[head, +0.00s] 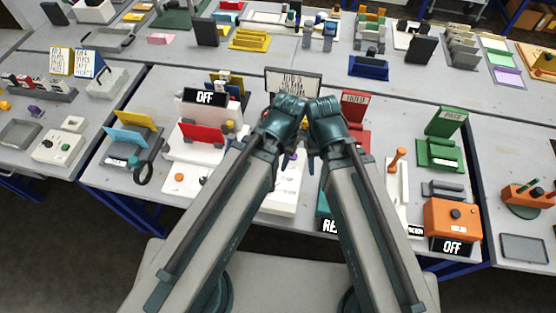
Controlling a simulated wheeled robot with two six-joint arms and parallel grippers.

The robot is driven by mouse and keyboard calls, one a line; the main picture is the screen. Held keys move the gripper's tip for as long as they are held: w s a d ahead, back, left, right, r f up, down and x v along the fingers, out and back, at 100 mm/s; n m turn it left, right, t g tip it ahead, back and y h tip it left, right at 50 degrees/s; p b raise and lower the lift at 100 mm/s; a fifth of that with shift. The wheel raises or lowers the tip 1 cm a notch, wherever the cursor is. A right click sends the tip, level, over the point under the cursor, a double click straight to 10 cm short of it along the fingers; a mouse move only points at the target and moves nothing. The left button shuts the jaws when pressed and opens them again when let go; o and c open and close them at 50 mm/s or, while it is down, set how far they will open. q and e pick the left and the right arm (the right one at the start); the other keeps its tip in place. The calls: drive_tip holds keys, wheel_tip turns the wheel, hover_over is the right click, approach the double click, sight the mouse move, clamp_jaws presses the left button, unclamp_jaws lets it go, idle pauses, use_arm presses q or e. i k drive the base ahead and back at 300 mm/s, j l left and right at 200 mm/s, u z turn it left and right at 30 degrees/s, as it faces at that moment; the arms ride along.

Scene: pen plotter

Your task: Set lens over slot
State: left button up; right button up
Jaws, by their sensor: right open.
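A dark ring (143,174), which looks like the lens, stands at the front of a grey stand (117,157) with a blue and a yellow plate, on the left of the near table. I cannot tell for sure which slot is meant. My two arms reach forward over the middle of the table with their wrists close together. My right gripper (311,161) points down, open, above a white block (283,198); nothing shows between its fingers. My left gripper is mostly hidden behind its own arm, so its jaws cannot be made out. Both are well to the right of the ring.
A white device with an OFF display (205,97) and a red plate (201,133) stands between the ring and my left arm. A framed sign (293,80) is behind my wrists. Right of my arms are a green holder (438,153) and an orange box (450,218).

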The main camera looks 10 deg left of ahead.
sight(134, 161)
drive_tip(key=k+u, duration=0.15)
drive_tip(key=u, duration=0.3)
drive_tip(key=k+u, duration=0.15)
drive_tip(key=u, duration=0.3)
drive_tip(key=k+j+u, duration=0.15)
drive_tip(key=u, duration=0.3)
